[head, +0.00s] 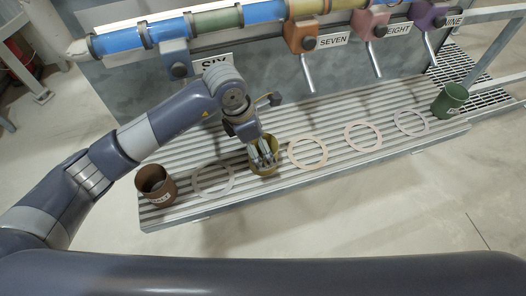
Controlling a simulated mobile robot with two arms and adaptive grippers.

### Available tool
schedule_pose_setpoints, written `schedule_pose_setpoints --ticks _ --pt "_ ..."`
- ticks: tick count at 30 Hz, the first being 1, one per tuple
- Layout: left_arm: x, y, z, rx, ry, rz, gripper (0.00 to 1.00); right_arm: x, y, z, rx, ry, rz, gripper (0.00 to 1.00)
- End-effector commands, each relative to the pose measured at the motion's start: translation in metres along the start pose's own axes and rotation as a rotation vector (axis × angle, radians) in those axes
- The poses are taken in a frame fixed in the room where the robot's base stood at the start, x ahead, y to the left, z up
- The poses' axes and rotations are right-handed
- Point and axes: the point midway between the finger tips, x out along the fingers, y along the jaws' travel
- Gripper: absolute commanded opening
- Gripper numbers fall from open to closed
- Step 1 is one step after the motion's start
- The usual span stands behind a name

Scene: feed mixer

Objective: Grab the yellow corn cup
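The yellow corn cup (265,172) is an olive-yellow cup standing upright on the ribbed grey platform, near its front edge. My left gripper (264,158) points down at the cup from above, with its fingers at the cup's mouth and overlapping it in the picture. The fingers hide much of the rim and the inside. I cannot tell whether the fingers are inside or outside the wall, or whether they press on it. My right gripper is not in view.
A brown cup (155,185) stands at the platform's left end and a green cup (449,99) at its right end. Pale rings (307,153) lie between them on the ribbed platform (330,115). Levered dispensers (302,38), labelled SEVEN, EIGHT and NINE, hang behind.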

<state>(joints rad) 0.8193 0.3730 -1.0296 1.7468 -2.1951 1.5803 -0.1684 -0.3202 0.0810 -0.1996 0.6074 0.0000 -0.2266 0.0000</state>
Motion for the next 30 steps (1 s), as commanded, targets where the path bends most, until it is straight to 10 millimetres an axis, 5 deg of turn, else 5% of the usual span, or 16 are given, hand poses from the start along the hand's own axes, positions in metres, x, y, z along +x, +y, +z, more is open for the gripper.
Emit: schedule_pose_setpoints --ticks 12,20,27,30 --pt "0.049 -0.009 0.005 -0.002 -0.001 -0.003 0.89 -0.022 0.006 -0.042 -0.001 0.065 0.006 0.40" --pt "0.054 -0.008 0.005 -0.001 -0.001 0.000 0.89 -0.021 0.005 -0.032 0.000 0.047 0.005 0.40" --pt "0.053 -0.008 0.004 -0.001 -0.001 0.000 0.41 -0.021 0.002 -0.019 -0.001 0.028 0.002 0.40" --pt "0.053 -0.008 0.005 -0.001 -0.002 0.000 0.41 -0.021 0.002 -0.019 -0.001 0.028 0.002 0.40"
